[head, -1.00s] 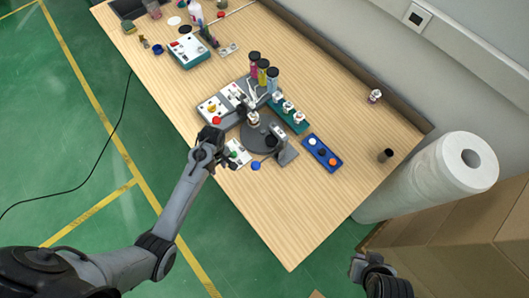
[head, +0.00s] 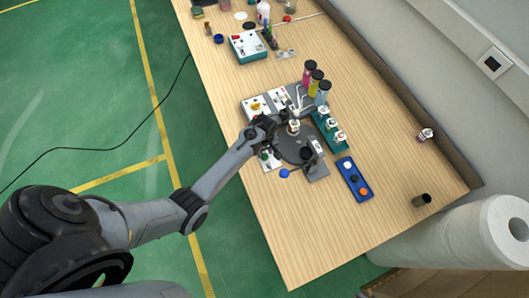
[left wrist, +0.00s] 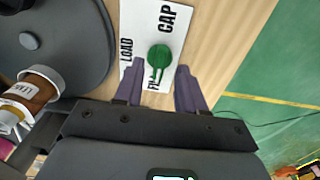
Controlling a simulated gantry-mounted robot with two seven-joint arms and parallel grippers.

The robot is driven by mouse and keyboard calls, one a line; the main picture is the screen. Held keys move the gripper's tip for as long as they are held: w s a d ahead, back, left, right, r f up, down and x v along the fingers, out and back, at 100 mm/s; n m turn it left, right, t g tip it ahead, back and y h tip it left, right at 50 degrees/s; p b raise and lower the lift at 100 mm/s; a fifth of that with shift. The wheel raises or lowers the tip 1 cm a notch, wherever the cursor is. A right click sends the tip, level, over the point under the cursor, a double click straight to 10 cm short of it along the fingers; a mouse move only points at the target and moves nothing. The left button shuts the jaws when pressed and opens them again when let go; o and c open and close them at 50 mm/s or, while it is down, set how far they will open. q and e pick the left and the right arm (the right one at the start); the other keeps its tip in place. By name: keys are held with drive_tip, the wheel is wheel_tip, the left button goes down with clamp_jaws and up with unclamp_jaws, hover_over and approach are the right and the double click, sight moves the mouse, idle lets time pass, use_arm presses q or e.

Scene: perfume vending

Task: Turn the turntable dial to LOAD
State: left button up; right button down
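The green turntable dial (left wrist: 159,55) sits on a white plate (left wrist: 176,18) lettered LOAD, CAP and a partly hidden third word. The dial's stem points down toward that third word, between my fingertips. My left gripper (left wrist: 160,80) is open, its two fingers apart just below the green knob; whether they touch the dial is unclear. In the head view the left gripper (head: 263,128) is just beyond the plate (head: 270,163), beside the dark round turntable (head: 293,151). A white-capped amber bottle (left wrist: 33,90) stands on the turntable. My right gripper is not in view.
A control box (head: 258,103) and pink, yellow and blue bottles (head: 315,86) stand behind the turntable. A green rack (head: 330,131) and a blue button panel (head: 355,180) are to its right. The near table area (head: 300,235) is clear.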

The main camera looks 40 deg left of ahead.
use_arm(q)
drive_tip(key=shift+f, duration=0.95)
clamp_jaws()
